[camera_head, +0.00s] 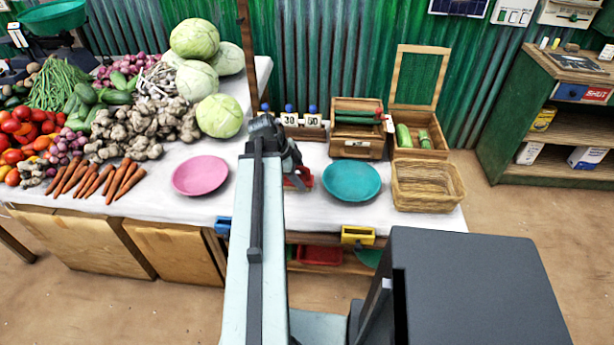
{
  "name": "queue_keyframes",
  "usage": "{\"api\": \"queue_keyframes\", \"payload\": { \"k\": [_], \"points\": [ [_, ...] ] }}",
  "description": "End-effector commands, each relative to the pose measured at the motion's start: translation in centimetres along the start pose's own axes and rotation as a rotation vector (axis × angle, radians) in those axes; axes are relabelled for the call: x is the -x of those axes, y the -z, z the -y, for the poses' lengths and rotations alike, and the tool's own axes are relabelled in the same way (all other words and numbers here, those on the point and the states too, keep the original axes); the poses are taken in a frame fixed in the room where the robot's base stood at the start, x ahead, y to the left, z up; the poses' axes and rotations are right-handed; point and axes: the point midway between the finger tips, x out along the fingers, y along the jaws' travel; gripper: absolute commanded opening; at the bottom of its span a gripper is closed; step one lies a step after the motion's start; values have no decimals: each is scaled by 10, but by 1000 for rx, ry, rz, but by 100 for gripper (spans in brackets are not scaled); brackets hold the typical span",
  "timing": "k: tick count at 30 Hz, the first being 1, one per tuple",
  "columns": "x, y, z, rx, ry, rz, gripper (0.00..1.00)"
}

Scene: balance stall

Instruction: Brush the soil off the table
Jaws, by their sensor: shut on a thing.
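The table (330,221) has a pale cloth top. My gripper (293,166) is over its middle, between a pink plate and a teal plate, and is largely hidden behind my own arm. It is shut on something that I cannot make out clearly. A small red thing (301,179) shows at the gripper's tip, partly covered; I cannot tell whether it is the held thing or lies on the table. No brush can be clearly recognised. I cannot make out any soil on the visible cloth.
The pink plate (201,175) is left of my gripper, the teal plate (351,181) right. A wicker basket (427,186) stands near the right edge, wooden boxes (357,149) behind. Carrots (97,180), cabbages (219,116) and other vegetables fill the left. The front strip of cloth is clear.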

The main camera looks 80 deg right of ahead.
Motion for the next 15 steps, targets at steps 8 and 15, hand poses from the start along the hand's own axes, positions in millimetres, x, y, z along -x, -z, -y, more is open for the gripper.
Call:
{"api": "queue_keyframes", "payload": {
  "k": [8,15],
  "points": [
    [3,-11,0,0,-1,6,16],
    [11,-29,0,1,-1,6,16]
  ]
}}
